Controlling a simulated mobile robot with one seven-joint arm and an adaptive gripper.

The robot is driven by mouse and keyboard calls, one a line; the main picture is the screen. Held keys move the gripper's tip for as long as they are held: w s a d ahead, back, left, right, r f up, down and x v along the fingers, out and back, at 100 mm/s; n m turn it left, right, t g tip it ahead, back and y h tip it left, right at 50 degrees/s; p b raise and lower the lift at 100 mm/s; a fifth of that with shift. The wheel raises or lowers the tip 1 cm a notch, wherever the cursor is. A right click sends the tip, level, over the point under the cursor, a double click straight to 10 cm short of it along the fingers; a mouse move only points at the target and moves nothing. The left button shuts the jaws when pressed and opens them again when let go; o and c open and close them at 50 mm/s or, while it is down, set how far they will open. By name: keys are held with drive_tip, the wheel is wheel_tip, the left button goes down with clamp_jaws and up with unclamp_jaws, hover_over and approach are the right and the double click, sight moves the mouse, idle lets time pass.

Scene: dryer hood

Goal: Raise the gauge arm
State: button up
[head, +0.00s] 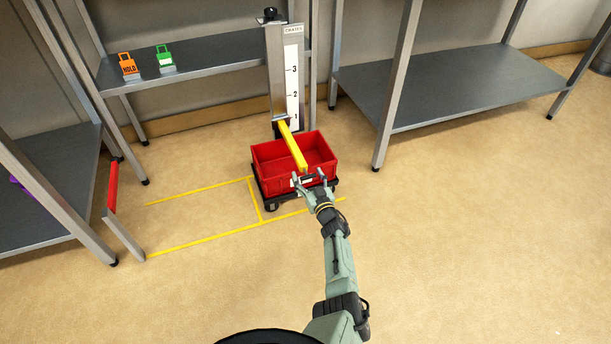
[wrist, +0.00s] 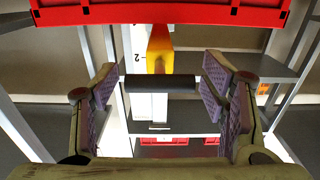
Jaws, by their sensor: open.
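The yellow gauge arm (head: 292,146) sticks out from the upright gauge post (head: 290,75), low on its scale near the 1, and reaches over a red crate (head: 265,165). In the wrist view, which looks upside down, the gauge arm (wrist: 159,52) ends in a dark crosswise bar (wrist: 160,83). My gripper (head: 311,182) is at the arm's near end, by the crate's front rim. In the wrist view my gripper (wrist: 160,88) has its fingers apart, one at each end of the bar. I cannot tell whether they touch it.
The crate sits on a black wheeled dolly (head: 271,207) at the end of a yellow floor outline (head: 205,236). Shelves stand left, behind and right (head: 450,85).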

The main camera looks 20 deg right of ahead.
clamp_jaws()
idle(0.8)
